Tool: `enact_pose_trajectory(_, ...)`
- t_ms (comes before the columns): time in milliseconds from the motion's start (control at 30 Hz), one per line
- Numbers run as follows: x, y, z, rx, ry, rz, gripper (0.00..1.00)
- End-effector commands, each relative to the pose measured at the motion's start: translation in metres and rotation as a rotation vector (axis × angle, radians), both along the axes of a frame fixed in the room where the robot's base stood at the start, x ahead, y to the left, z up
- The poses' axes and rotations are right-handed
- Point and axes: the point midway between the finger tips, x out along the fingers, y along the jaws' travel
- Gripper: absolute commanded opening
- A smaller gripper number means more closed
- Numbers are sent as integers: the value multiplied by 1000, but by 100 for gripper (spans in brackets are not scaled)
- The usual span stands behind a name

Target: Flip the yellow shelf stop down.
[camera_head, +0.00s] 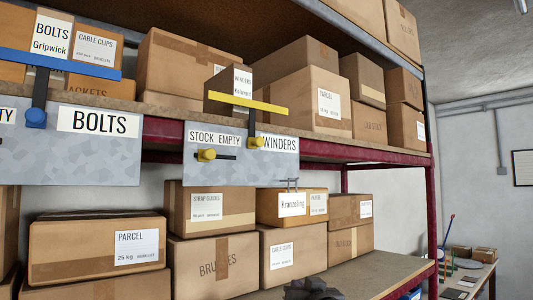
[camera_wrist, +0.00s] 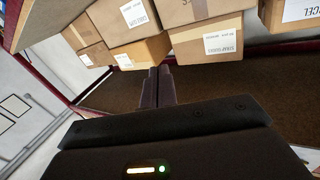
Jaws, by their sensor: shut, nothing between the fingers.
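The yellow shelf stop (camera_head: 249,103) is a slightly slanting yellow bar raised above the shelf edge in the head view. It sits on a dark upright arm that rises from a yellow knob (camera_head: 256,142) on the grey plate (camera_head: 240,172), beside the WINDERS label. It crosses in front of a small box labelled WINDERS. My gripper (camera_head: 312,286) shows only in part at the bottom of the head view, well below the stop. In the wrist view my gripper (camera_wrist: 158,72) is shut and empty, pointing towards lower-shelf boxes. The stop is not in the wrist view.
A second yellow knob (camera_head: 206,154) sits at a slot under the STOCK EMPTY label. A blue stop bar (camera_head: 60,64) is raised at the left above BOLTS. A box labelled Kranzling (camera_head: 292,206) and others fill the lower shelf; bare board (camera_head: 370,272) lies at its right.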

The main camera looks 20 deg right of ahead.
Motion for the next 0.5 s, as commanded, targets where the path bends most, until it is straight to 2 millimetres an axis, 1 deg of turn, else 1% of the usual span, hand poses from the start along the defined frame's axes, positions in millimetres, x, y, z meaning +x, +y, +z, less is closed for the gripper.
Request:
enact_pose_trajectory(33,-2,-3,42,-9,-78,17,0)
enact_pose_trajectory(67,-3,-4,63,-13,-121,33,0)
enact_pose_trajectory(100,-7,-4,90,-20,-176,55,0)
enact_pose_trajectory(167,-13,-2,129,-33,-256,94,0)
enact_pose_trajectory(200,-19,-1,155,-45,-306,123,0)
enact_pose_trajectory(267,-30,3,194,-65,-376,172,0)
enact_pose_trajectory(300,-39,7,219,-81,-421,209,0)
enact_pose_trajectory(400,-64,19,275,-130,-508,307,0)
enact_pose_trajectory(500,-85,31,309,-171,-551,390,0)
